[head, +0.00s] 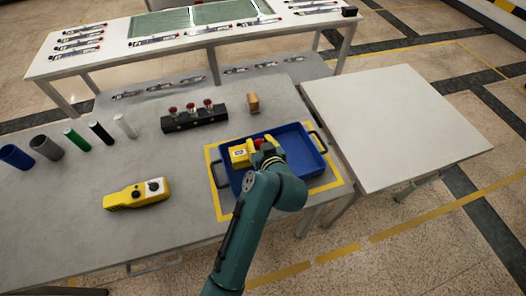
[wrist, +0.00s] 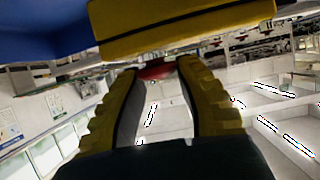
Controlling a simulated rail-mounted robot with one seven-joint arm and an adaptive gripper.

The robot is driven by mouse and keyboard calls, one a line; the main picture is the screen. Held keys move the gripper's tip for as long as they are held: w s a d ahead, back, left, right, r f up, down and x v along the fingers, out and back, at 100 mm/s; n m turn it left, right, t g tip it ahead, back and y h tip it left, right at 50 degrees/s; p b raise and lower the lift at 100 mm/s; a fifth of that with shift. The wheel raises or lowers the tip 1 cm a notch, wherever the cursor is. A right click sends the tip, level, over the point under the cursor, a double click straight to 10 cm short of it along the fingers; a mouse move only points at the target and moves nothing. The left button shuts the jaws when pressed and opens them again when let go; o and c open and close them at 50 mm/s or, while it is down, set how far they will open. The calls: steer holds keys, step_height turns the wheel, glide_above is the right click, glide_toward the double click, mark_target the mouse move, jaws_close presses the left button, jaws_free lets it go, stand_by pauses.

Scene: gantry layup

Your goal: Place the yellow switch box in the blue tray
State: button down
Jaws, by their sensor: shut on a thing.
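The yellow switch box (head: 241,152) is at the left part of the blue tray (head: 309,157) in the head view. Its red button (head: 259,143) faces my gripper (head: 266,150), which reaches in over the tray. In the wrist view, my gripper (wrist: 158,72) has its two ridged yellow fingers around the red button (wrist: 155,72), just short of the yellow body of the switch box (wrist: 185,30). The gripper is shut on the switch box by this button. The blue tray (wrist: 40,30) shows at top left there. I cannot tell whether the box touches the tray floor.
A yellow controller with two black knobs (head: 137,193) lies on the grey table (head: 80,230). A black block with red knobs (head: 195,118), a small orange-brown block (head: 253,103) and several cylinders (head: 75,139) stand behind. A bare white table (head: 400,130) is at right.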

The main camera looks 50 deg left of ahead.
step_height(320, 180, down, 4)
steer(key=shift+r+b, duration=0.25)
steer(key=shift+b, duration=0.1)
steer(key=c, duration=0.8)
jaws_free()
steer(key=shift+f, duration=0.1)
